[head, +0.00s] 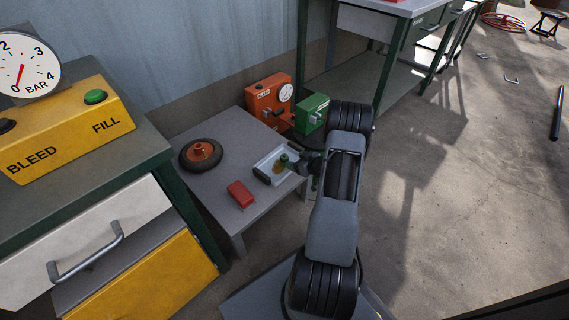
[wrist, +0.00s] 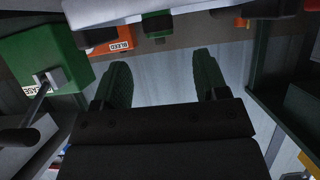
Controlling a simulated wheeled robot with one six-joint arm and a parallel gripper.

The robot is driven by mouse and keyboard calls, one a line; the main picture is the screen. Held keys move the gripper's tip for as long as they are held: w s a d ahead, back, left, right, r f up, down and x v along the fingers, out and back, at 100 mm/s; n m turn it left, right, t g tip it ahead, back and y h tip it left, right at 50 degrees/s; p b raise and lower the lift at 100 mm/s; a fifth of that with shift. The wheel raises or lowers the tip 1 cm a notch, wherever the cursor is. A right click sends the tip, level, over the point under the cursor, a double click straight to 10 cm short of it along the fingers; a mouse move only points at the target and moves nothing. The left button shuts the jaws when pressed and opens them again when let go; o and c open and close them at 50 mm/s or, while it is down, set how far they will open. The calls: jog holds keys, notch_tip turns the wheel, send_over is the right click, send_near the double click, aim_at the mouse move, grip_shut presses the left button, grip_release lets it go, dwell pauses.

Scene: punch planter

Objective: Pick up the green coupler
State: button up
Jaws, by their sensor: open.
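The green coupler (head: 284,159) sits in a shallow pale tray (head: 263,162) on the low grey table, by a brass-coloured part. My gripper (head: 303,168) is at the tray's right side in the head view, close to the coupler. My arm partly hides its jaws there. In the wrist view my gripper (wrist: 162,68) shows two green-padded fingers spread apart with nothing between them. A small green piece, which looks like the coupler (wrist: 157,22), shows upside down at the top of that view, beyond the fingertips.
A dark part (head: 262,174) is at the tray's left end. A red block (head: 241,194) and a wheel (head: 201,154) lie on the low table (head: 216,133). An orange gauge box (head: 267,98) and green box (head: 311,113) stand behind.

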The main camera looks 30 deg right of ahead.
aim_at(286, 157)
jog(key=shift+w+a+f, duration=0.1)
jog(key=shift+w+f, duration=0.2)
jog(key=shift+w, duration=0.25)
jog(key=b+x, duration=0.2)
jog(key=x, duration=0.1)
jog(key=shift+w+f+b, duration=0.25)
jog(key=shift+f+b, duration=0.15)
jog(key=shift+w+f, duration=0.2)
jog(key=shift+w, duration=0.5)
jog(key=shift+c, duration=0.5)
jog(key=shift+r, duration=0.1)
jog(key=c, duration=1)
jog(key=shift+o, duration=0.2)
jog(key=shift+r, duration=0.1)
